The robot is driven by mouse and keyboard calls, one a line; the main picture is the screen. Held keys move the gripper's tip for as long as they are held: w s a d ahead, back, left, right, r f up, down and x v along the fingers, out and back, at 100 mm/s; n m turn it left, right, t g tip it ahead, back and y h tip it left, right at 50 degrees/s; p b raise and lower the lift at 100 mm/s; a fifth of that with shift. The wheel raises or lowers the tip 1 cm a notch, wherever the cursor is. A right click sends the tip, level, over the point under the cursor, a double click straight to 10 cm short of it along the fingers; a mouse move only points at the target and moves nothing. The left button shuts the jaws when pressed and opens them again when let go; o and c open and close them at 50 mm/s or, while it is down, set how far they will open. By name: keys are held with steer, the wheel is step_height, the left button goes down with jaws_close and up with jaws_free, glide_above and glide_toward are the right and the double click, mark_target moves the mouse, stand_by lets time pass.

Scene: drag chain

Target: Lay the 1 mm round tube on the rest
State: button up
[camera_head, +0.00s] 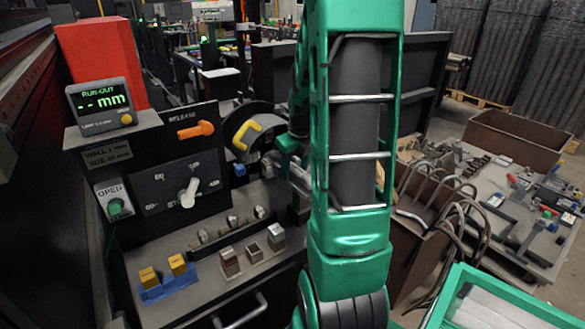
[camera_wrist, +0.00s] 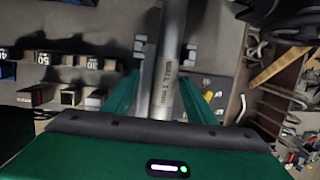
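The round grey tube (camera_wrist: 167,85) shows in the wrist view, with a "1 mm" marking on its side. It runs between the two green fingers of my gripper (camera_wrist: 165,92), which appear shut on it. Its near end is hidden by the gripper body. In the head view my gripper (camera_head: 288,158) is beside the dark round machine head, partly hidden behind my arm. The tube shows there only as a short pale piece (camera_head: 300,178), beside the arm. I cannot make out the rest clearly in either view.
The bench holds several metal blocks (camera_head: 229,262) and yellow pieces on a blue holder (camera_head: 157,280). A brown bin of hooked tubes (camera_head: 420,225) stands at right.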

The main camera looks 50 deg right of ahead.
stand_by(0.3)
steer(key=v, duration=1)
steer(key=shift+r, duration=0.35)
steer(key=shift+a, duration=0.1)
